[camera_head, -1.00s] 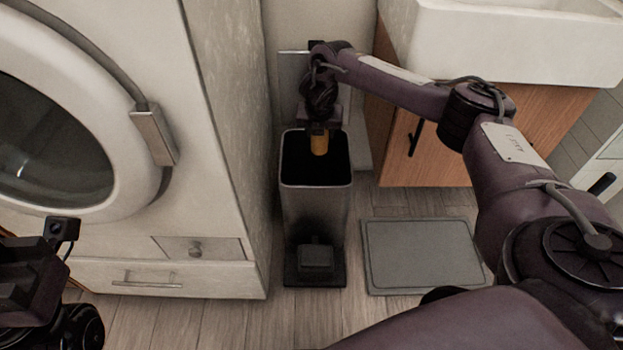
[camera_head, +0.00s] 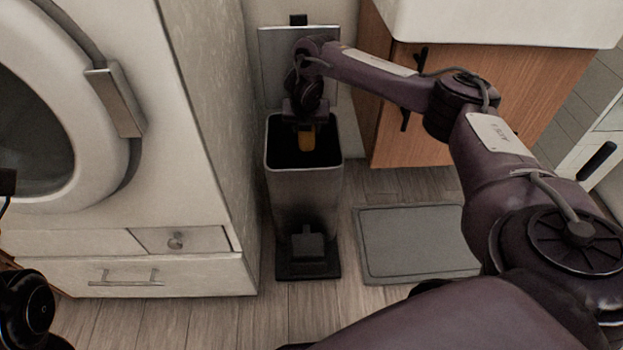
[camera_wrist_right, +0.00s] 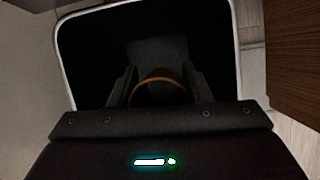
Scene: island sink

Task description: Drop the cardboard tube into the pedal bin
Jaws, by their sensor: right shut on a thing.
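The pedal bin (camera_head: 305,205) stands on the floor between the washing machine and the wooden cabinet, with its lid (camera_head: 272,62) raised and its dark opening facing up. My right gripper (camera_head: 305,125) is over the opening, pointing down, shut on the cardboard tube (camera_head: 306,140). The tube's lower part is at or just inside the mouth of the bin. In the right wrist view the tube's rim (camera_wrist_right: 158,78) shows as a tan arc between the fingers (camera_wrist_right: 157,92), with the bin's pale rim (camera_wrist_right: 68,62) around them. My left gripper is not clearly in view.
The washing machine (camera_head: 170,205) is close on the left of the bin. The wooden cabinet (camera_head: 480,110) under a white sink (camera_head: 510,20) is on the right. A grey mat (camera_head: 410,242) lies on the floor right of the bin.

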